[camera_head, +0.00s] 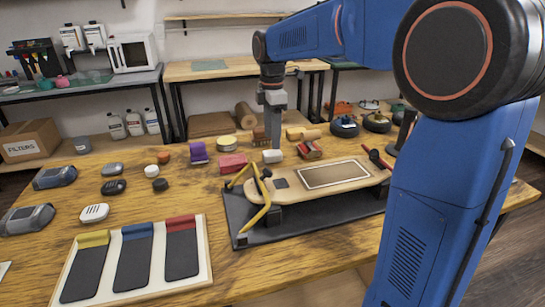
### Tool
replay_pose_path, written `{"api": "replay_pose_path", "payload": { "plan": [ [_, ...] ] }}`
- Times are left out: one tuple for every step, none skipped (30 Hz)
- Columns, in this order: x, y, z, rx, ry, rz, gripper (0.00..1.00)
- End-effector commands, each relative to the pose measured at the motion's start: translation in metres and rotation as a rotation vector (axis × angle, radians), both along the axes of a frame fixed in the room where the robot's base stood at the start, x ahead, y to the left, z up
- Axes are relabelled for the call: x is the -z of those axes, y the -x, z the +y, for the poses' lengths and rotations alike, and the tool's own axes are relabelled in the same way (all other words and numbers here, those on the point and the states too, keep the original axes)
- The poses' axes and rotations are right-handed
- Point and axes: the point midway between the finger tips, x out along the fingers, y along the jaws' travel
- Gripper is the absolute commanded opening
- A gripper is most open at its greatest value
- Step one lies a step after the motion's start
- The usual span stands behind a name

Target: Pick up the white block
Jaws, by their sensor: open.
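A small white block (272,156) lies on the wooden table, just behind the board on its stand. My gripper (272,143) points straight down over the table, with its tips right above or just behind the white block in the picture. Its jaws are open. I cannot tell the exact gap between tips and block, and nothing shows held between them.
A red-brown block (309,150) and a red block (233,163) lie close on either side. A wooden board (335,177) rests on a dark stand with a yellow clamp (258,200) in front. Purple (198,153) and yellow (226,145) items stand to the left.

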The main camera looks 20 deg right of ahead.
Motion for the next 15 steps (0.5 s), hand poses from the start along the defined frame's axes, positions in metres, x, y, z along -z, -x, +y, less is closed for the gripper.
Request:
{"api": "replay_pose_path", "payload": {
  "plan": [
    [0.003, 0.000, 0.000, 0.000, 0.000, 0.001, 0.53],
    [0.005, 0.000, 0.000, 0.000, 0.000, 0.002, 0.53],
    [0.009, 0.000, -0.001, 0.000, 0.000, 0.002, 0.53],
    [0.012, 0.000, -0.001, 0.000, 0.000, 0.002, 0.53],
    [0.016, -0.001, -0.001, 0.000, 0.000, 0.003, 0.53],
    [0.022, -0.001, -0.002, 0.000, 0.000, 0.003, 0.53],
    [0.026, -0.001, -0.002, 0.000, 0.000, 0.003, 0.53],
    [0.031, -0.002, -0.002, 0.000, 0.000, 0.003, 0.53],
    [0.036, -0.002, -0.002, 0.000, 0.000, 0.004, 0.53],
    [0.040, -0.002, -0.002, 0.000, 0.000, 0.003, 0.53],
    [0.043, -0.002, -0.002, 0.000, 0.000, 0.002, 0.53],
    [0.047, -0.002, -0.002, 0.000, 0.000, 0.002, 0.53],
    [0.049, -0.002, -0.002, 0.000, 0.000, 0.002, 0.53],
    [0.051, -0.002, -0.002, 0.000, 0.000, 0.003, 0.53],
    [0.052, -0.002, -0.002, 0.000, 0.000, 0.002, 0.53]
  ]
}}
